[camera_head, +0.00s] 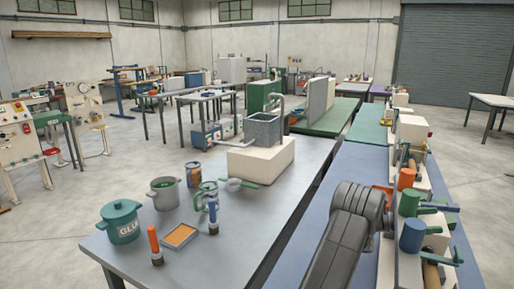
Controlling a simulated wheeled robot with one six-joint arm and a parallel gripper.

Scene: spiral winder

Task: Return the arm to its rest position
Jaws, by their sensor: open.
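My arm's dark grey link (340,235) rises from the bottom edge, right of centre, in front of the blue-topped bench. Its upper end bends over near the machine on the right. My gripper is not visible in this view, so I cannot see its fingers or anything between them.
Close on the right is a machine with green (409,203), blue (412,236) and orange (406,179) cylinders. The grey table (240,245) on the left holds a teal glue pot (121,222), a grey pot (164,193), a shallow tray (180,236) and a cream block (262,160).

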